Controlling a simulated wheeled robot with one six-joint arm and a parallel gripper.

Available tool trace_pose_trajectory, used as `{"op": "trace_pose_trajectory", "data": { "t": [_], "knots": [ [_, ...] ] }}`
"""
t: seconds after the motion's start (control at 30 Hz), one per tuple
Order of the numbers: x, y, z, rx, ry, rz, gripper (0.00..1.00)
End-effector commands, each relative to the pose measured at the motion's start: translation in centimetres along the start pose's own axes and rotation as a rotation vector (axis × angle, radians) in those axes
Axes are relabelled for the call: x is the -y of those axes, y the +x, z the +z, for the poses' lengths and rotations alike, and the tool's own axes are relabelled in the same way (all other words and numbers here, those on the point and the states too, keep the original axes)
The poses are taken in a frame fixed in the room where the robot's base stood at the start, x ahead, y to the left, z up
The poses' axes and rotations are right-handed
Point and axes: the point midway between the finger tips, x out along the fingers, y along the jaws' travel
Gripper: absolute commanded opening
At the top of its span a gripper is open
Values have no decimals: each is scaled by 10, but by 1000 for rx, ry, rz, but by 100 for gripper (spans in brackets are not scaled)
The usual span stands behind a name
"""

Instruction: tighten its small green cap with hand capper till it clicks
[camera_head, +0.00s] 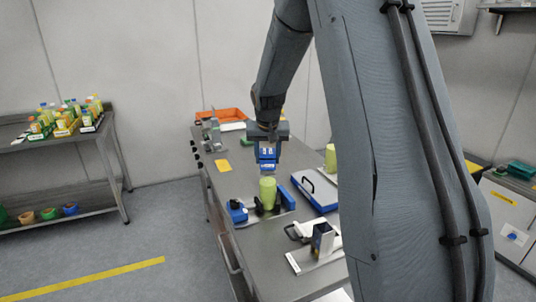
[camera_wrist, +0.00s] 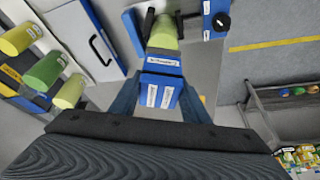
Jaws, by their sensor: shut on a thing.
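My gripper (camera_head: 266,148) is shut on the blue hand capper (camera_head: 267,158) and holds it upright above a light green bottle (camera_head: 268,190). The capper, with white labels, also shows between my fingers in the wrist view (camera_wrist: 160,88). The bottle stands in a blue and black clamp fixture (camera_head: 285,197) on the grey table. In the wrist view the bottle (camera_wrist: 163,32) shows just beyond the capper's end. The small green cap is not visible, and I cannot tell whether the capper touches the bottle top.
A blue case with a black handle (camera_head: 316,190) lies right of the fixture. Another green bottle (camera_head: 331,158) stands behind it, partly hidden by my arm. A labelled device (camera_head: 322,240) stands in front. An orange tray (camera_head: 222,115) is at the back.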

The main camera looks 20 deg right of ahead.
Motion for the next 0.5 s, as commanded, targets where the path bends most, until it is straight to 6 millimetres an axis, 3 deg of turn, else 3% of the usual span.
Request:
{"op": "trace_pose_trajectory", "data": {
  "t": [0.5],
  "knots": [
    [-1, -2, -1, -1, -118, -49, 11]
  ]
}}
